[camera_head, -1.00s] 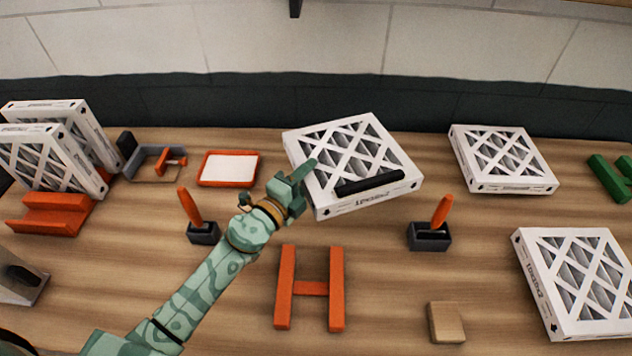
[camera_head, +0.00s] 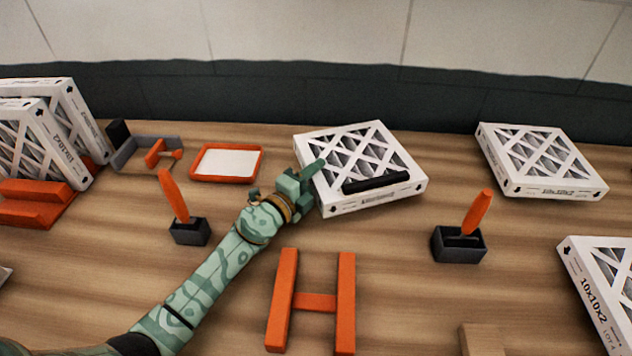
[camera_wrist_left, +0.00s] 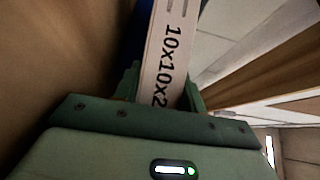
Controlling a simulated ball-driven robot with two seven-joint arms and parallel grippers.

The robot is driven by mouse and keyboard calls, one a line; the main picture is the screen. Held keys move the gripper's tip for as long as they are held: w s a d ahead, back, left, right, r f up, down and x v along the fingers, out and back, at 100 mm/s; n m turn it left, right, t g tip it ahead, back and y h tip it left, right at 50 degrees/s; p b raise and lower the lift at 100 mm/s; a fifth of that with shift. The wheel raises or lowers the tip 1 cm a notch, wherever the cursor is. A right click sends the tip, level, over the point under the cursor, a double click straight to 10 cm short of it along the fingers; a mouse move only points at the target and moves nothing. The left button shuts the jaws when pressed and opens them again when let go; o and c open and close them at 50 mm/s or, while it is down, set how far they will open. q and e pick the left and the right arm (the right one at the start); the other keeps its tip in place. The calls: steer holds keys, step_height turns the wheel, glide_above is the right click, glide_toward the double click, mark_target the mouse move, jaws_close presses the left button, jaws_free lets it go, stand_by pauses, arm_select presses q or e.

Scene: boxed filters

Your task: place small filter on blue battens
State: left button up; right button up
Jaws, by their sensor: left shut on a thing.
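A white-framed filter (camera_head: 350,145) with a black bar on its top lies nearly flat at the centre back in the head view. My left gripper (camera_head: 312,178) is shut on its left edge. In the left wrist view the held filter (camera_wrist_left: 170,50), printed 10x10x2, sits between the fingers (camera_wrist_left: 160,92). A dark blue patch (camera_wrist_left: 133,35) shows beside it there, too little to name. No blue battens can be made out in the head view; the filter hides what is under it. My right gripper is not in view.
Other filters stand in an orange rack (camera_head: 35,205) at left and lie at right (camera_head: 540,160) and front right (camera_head: 605,290). Orange-handled tools in dark holders (camera_head: 188,232) (camera_head: 458,245), an orange tray (camera_head: 228,178) and an orange H-shaped frame (camera_head: 315,302) stand around my arm.

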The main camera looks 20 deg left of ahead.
arm_select(q)
steer(key=shift+s+r, duration=0.1)
steer(key=shift+r, duration=0.1)
steer(key=shift+f, duration=0.2)
steer(key=o, duration=1)
steer(key=shift+r, duration=0.25)
steer(key=p+v, duration=0.1)
steer(key=v, duration=1.1)
steer(key=shift+f, duration=0.15)
